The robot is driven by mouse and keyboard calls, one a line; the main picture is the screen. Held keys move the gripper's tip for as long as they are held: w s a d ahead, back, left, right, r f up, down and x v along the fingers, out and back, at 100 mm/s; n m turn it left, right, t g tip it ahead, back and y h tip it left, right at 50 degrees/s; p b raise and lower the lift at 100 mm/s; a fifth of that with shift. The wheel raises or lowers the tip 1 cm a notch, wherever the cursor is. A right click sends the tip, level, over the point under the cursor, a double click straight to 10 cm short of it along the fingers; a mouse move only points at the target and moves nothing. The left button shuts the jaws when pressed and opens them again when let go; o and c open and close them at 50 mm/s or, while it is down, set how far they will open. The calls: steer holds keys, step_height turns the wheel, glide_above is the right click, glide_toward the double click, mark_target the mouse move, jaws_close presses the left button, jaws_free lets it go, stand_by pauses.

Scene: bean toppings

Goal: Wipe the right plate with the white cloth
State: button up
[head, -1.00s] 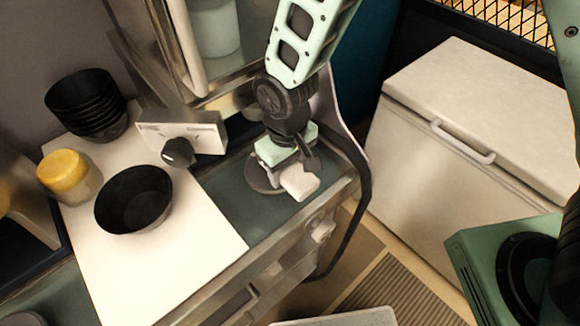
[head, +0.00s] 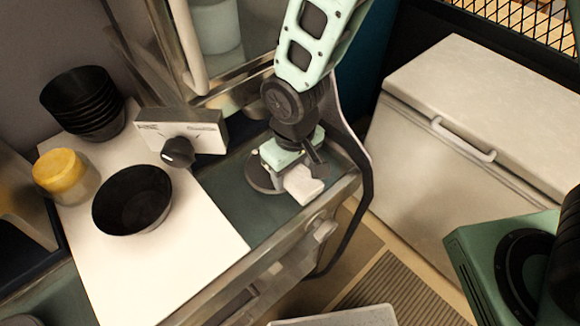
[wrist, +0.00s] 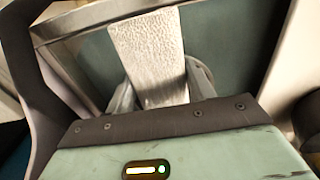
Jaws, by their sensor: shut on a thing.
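The white cloth (head: 304,185) is a small, thick textured block held in my gripper (head: 292,176), low over the teal counter surface. The wrist view shows the cloth (wrist: 150,60) clamped between the two fingers of my gripper (wrist: 158,98). The right plate (head: 257,180) is a dark round disc on the teal surface, partly hidden under my gripper. The cloth is at the plate's right front edge. I cannot tell whether it touches the plate.
A control box with a black knob (head: 178,152) stands left of the plate. A black bowl (head: 132,200), stacked black bowls (head: 84,102) and a yellow-lidded jar (head: 66,175) are on the white board (head: 190,240). A white chest freezer (head: 460,130) stands right, beyond a dark cable.

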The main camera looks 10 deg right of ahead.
steer(key=shift+s+d+f, duration=0.4)
steer(key=shift+s+d, duration=0.2)
steer(key=shift+s, duration=0.05)
steer(key=shift+r+p, duration=0.5)
steer(key=shift+w+a+r+p, duration=0.1)
steer(key=shift+r+p, duration=0.75)
steer(key=shift+r, duration=0.3)
steer(key=s+d+r, duration=0.2)
steer(key=s+d, duration=0.3)
steer(key=s, duration=0.2)
steer(key=shift+s+p, duration=0.15)
steer(key=shift+p, duration=0.15)
